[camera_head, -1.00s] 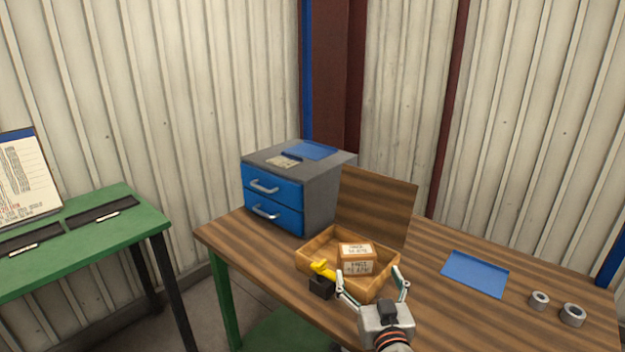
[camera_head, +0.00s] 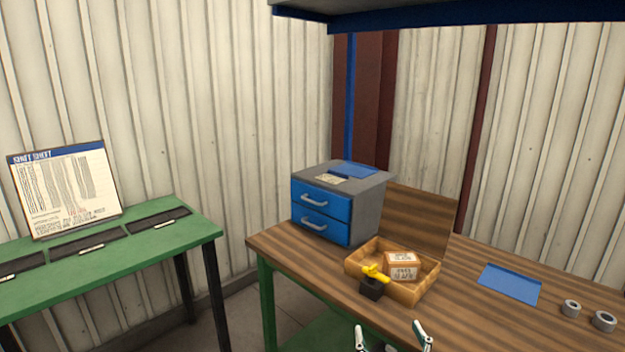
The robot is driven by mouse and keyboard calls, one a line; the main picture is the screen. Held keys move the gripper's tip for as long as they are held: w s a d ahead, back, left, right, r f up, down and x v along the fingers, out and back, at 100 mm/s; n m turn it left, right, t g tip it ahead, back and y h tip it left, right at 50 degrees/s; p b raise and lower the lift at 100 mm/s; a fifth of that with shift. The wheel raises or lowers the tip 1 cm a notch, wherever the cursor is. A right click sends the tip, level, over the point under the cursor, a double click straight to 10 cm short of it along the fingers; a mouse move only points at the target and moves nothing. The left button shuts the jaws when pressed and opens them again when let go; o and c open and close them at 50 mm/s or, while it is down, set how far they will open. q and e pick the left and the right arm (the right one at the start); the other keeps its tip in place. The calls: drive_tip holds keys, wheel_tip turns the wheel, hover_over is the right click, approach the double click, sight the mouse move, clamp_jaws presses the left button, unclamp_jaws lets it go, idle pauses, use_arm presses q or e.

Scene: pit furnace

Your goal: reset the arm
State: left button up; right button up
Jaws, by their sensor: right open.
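My right gripper (camera_head: 391,338) shows at the bottom edge, its two fingers apart and nothing between them. It is in front of the open wooden box (camera_head: 431,279) and apart from it. A small labelled box (camera_head: 402,266) sits inside the wooden box. My right arm behind the fingers is cut off by the frame. My left gripper is not in view.
A wooden table (camera_head: 500,331) holds a grey cabinet with blue drawers (camera_head: 321,206), a black block with a yellow top (camera_head: 372,287), a blue sheet (camera_head: 510,284) and two metal rings (camera_head: 604,321). A green bench (camera_head: 120,258) with a paper board (camera_head: 63,190) stands left.

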drive_tip(key=s+d+f+n+g+y, duration=0.1)
drive_tip(key=s+f+g, duration=0.2)
drive_tip(key=s+f, duration=0.8)
drive_tip(key=s+d+f+n+g+y, duration=0.1)
drive_tip(key=s+d+f+n+g, duration=0.1)
drive_tip(key=s+f, duration=0.9)
drive_tip(key=s+g, duration=0.1)
drive_tip(key=s, duration=0.2)
drive_tip(key=shift+s+d+n, duration=0.2)
drive_tip(key=shift+s+n, duration=0.1)
drive_tip(key=shift+s, duration=0.1)
